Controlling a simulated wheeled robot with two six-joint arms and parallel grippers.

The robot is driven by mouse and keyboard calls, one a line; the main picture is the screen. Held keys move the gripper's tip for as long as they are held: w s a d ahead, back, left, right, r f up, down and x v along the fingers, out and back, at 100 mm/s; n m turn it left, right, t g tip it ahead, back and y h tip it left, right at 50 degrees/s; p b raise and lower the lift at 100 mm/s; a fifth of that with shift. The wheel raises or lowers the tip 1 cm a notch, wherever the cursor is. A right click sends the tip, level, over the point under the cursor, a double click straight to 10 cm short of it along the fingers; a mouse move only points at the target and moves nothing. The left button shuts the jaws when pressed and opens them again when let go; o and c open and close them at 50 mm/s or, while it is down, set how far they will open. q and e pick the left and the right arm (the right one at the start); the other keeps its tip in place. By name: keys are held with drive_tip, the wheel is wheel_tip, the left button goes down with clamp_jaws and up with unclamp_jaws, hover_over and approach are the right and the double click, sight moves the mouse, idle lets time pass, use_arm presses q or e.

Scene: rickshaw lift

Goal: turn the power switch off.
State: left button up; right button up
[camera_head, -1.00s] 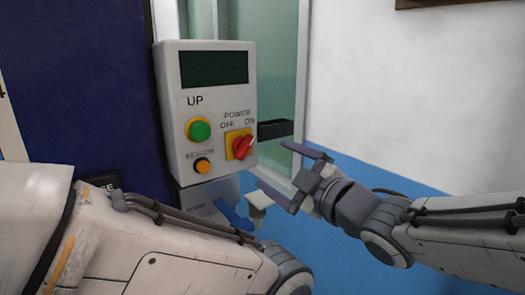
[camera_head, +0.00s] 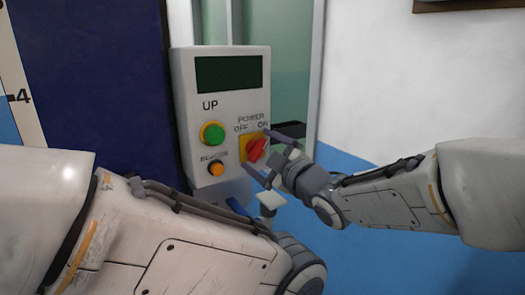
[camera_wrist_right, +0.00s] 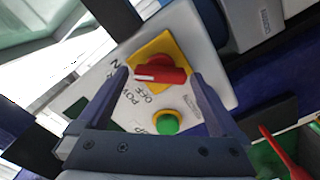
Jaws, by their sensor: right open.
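The power switch is a red rotary knob (camera_head: 257,150) on a yellow plate (camera_head: 243,146) at the lower right of a grey control box (camera_head: 228,105). Its white mark points toward the ON label. My right gripper (camera_head: 258,151) is open at the knob, its fingers above and below it in the head view. In the right wrist view the knob (camera_wrist_right: 165,76) lies between the two open fingertips (camera_wrist_right: 160,73), with a gap on the left side. I cannot tell whether either finger touches it. My left arm crosses the lower left, but its gripper is out of view.
A green button (camera_head: 213,134) and an orange button (camera_head: 216,168) sit left of the knob, below a dark display (camera_head: 228,74). A dark blue panel (camera_head: 90,80) stands at the left. A white and blue wall (camera_head: 380,90) is behind on the right.

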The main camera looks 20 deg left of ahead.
drive_tip(key=c, duration=1.2)
drive_tip(key=shift+f+n+b, duration=0.2)
drive_tip(key=shift+n+b, duration=0.2)
drive_tip(key=shift+b, duration=0.4)
drive_tip(key=shift+c, duration=0.2)
drive_tip(key=n+b, duration=0.2)
drive_tip(key=b, duration=0.1)
drive_tip(key=n+b, duration=0.4)
drive_tip(key=b, duration=0.1)
drive_tip(key=shift+f+b, duration=0.25)
drive_tip(key=shift+b, duration=0.1)
drive_tip(key=n+b, duration=0.3)
drive_tip(key=n, duration=0.2)
drive_tip(key=shift+b, duration=0.3)
drive_tip(key=shift+n+b, duration=1.05)
drive_tip(key=shift+n, duration=1.05)
